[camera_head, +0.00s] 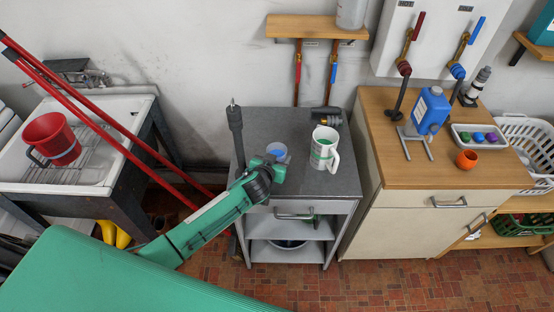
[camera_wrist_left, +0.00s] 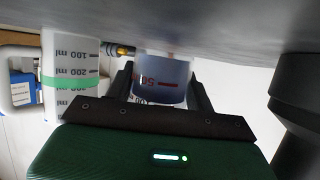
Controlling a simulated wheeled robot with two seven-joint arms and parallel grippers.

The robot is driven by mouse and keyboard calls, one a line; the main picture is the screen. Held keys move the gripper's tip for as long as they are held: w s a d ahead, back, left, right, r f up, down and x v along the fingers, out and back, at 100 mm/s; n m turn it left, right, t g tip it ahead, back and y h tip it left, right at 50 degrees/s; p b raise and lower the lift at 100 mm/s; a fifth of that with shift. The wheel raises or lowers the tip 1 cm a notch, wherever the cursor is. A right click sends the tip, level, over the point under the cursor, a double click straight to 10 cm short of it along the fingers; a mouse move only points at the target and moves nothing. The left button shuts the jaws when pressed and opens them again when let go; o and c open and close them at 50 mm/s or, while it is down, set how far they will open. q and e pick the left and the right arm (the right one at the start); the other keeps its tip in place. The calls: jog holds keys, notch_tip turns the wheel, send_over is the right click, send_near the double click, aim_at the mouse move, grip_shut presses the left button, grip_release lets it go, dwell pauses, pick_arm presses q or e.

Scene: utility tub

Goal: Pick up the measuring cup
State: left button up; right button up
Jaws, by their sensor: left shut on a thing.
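A small translucent blue measuring cup (camera_head: 277,150) with red marks is at the front left of the grey worktop. My left gripper (camera_head: 267,166) reaches it from the front left and is shut on it. In the left wrist view, which is upside down, the cup (camera_wrist_left: 163,75) sits between the two dark fingers (camera_wrist_left: 162,92), and part of it is hidden by the gripper. I cannot tell whether the cup touches the worktop. My right gripper is not in view.
A white measuring jug (camera_head: 325,149) with a green band stands right of the cup. A dark post (camera_head: 235,135) rises at the worktop's left edge. A dark cylindrical item (camera_head: 326,116) lies behind the jug. The worktop's back left (camera_head: 270,122) is clear.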

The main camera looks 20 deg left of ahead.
pick_arm(q)
jog(key=shift+r, duration=0.85)
notch_tip(320, 180, up, 25)
jog(key=b, duration=0.3)
